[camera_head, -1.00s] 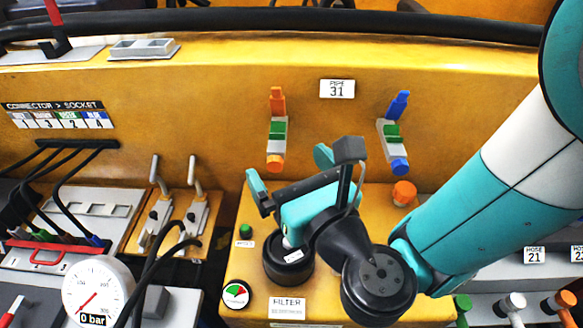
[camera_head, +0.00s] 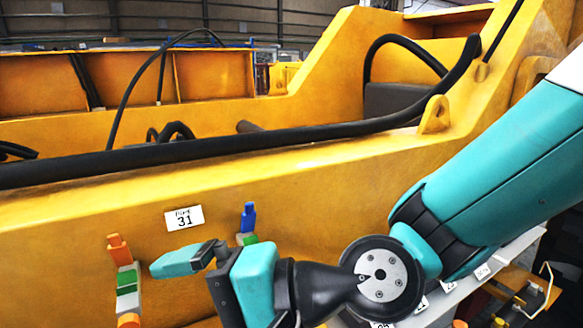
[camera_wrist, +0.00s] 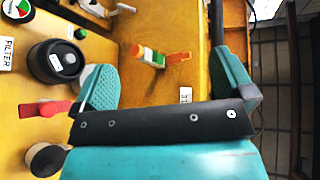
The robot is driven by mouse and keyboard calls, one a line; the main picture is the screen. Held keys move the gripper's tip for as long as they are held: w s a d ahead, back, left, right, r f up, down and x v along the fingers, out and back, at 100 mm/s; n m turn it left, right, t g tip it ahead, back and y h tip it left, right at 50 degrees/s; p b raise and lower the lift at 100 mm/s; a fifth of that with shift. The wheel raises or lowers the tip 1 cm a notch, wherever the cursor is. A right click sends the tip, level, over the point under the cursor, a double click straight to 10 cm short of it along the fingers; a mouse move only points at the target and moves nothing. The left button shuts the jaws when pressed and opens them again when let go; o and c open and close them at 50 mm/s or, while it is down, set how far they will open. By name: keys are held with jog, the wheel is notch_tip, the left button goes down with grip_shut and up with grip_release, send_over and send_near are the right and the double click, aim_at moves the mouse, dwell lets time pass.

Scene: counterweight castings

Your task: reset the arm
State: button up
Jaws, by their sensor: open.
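My arm reaches in from the right in the head view and bends at a black wrist joint. My gripper (camera_wrist: 165,82) is open, with its two teal fingers wide apart and nothing between them in the wrist view. In the head view one teal finger (camera_head: 183,260) points left in front of the yellow casting (camera_head: 80,225); the other finger cannot be made out there.
An orange-handled valve (camera_head: 124,280) and a blue-handled valve (camera_head: 247,222) sit by the PIPE 31 label (camera_head: 184,217). A black filter cap (camera_wrist: 50,75) and a red handle (camera_wrist: 45,108) show in the wrist view. A thick black hose (camera_head: 200,150) runs along the casting.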

jog(key=s+d+f+n+h+b, duration=0.1)
jog(key=d+n+h, duration=0.2)
jog(key=d, duration=0.5)
jog(key=s+d+f+n+h, duration=0.1)
jog(key=d+f+n+h, duration=0.1)
jog(key=d, duration=0.6)
jog(key=d+f+n+h+b, duration=0.1)
jog(key=d+n+h, duration=0.3)
jog(key=d, duration=0.4)
jog(key=shift+s+d+f+n+g+h+b, duration=0.3)
jog(key=shift+s+d+f+n+h, duration=0.1)
jog(key=shift+f+h, duration=0.4)
jog(key=shift+a, duration=0.15)
